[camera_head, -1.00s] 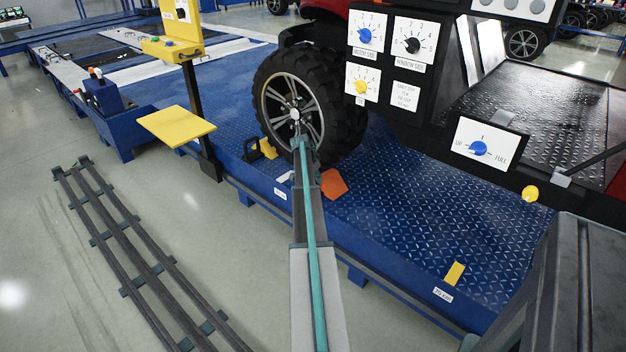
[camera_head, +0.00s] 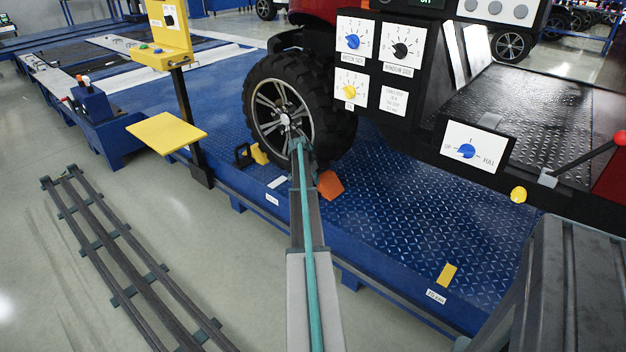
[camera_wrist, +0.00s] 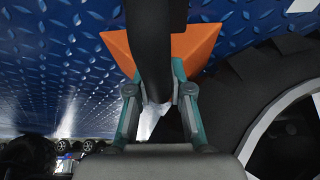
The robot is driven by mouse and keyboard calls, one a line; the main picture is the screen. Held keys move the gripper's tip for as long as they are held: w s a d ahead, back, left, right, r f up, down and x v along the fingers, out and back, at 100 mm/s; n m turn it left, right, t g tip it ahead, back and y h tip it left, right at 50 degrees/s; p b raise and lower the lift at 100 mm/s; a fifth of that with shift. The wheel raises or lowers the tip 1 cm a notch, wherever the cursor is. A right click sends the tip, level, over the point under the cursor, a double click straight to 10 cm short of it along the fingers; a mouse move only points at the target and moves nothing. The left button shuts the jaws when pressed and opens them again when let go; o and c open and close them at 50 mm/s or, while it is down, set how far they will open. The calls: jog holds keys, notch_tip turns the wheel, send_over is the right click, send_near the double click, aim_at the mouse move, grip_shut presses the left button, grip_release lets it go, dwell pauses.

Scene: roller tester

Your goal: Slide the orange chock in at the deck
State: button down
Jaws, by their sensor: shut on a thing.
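The orange chock (camera_head: 330,185) is on or just above the blue diamond-plate deck (camera_head: 400,215), close to the right side of the black tyre (camera_head: 335,125). In the wrist view the chock (camera_wrist: 198,42) lies across the front of my gripper (camera_wrist: 158,95), which is shut on it. A dark bar in front hides the chock's middle and the fingertips. The tyre tread (camera_wrist: 235,85) is close by on the right in that view. In the head view my arm hides the gripper and part of the chock. I cannot tell whether the chock touches the tyre.
A yellow chock-like piece (camera_head: 258,154) with a black part is left of the wheel. A dial panel (camera_head: 378,65) stands above and right of the wheel. A yellow shelf (camera_head: 167,132) is at the left. The deck right of the chock is clear up to a yellow marker (camera_head: 447,275).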

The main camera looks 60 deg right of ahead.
jog(key=shift+f, duration=0.15)
dwell(0.3)
jog(key=c, duration=1)
grip_release()
jog(key=v, duration=1.2)
